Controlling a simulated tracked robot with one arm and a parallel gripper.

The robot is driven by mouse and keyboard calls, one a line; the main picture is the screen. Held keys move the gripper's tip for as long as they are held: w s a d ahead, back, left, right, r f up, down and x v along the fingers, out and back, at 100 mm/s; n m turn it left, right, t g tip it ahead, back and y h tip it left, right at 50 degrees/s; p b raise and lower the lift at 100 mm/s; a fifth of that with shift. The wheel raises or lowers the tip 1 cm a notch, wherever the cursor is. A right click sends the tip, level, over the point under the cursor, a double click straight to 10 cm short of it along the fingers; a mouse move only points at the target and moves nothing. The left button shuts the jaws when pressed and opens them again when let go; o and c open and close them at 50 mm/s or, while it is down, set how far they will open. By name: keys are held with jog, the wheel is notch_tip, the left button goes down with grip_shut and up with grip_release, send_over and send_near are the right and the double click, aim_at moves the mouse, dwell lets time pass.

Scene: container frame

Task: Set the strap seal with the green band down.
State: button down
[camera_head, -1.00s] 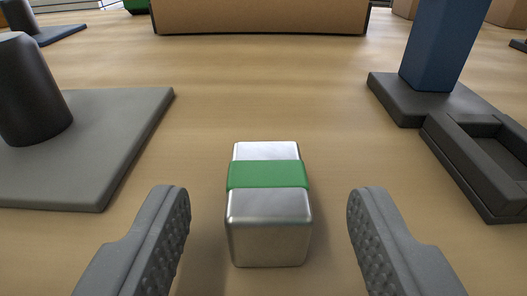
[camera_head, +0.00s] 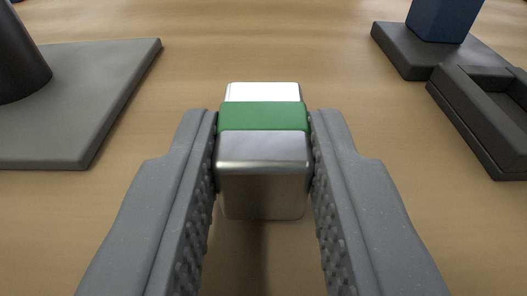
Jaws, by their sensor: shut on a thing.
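The strap seal (camera_head: 262,178) is a silver metal block with a green band (camera_head: 262,116) around its middle. It is between the two grey textured fingers of my gripper (camera_head: 264,130). The fingers press on its left and right sides, so my gripper is shut on it. The seal is at or close to the wooden surface; I cannot tell whether its underside touches. A shadow lies on the wood in front of it.
A grey plate (camera_head: 80,130) with a dark cylinder (camera_head: 18,60) on it is at left. At right are a blue post (camera_head: 442,18) on a dark base (camera_head: 420,55) and a dark open tray (camera_head: 470,118). The wood (camera_head: 265,50) behind the seal is clear.

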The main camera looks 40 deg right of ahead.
jog(key=r, duration=0.1)
jog(key=r+p, duration=0.2)
jog(key=shift+s+a+r, duration=0.3)
jog(key=shift+r, duration=0.05)
jog(key=f+p+v, duration=0.1)
jog(key=p+v, duration=0.3)
jog(key=v, duration=1.1)
jog(key=w+d+r+n+t+y+p, duration=0.2)
jog(key=w+d+r, duration=0.4)
jog(key=d, duration=0.4)
jog(key=r+n+y, duration=0.1)
jog(key=y, duration=0.1)
jog(key=shift+w+d+r+n+y, duration=0.15)
jog(key=shift+w+n+y, duration=0.05)
jog(key=shift+n+y, duration=0.2)
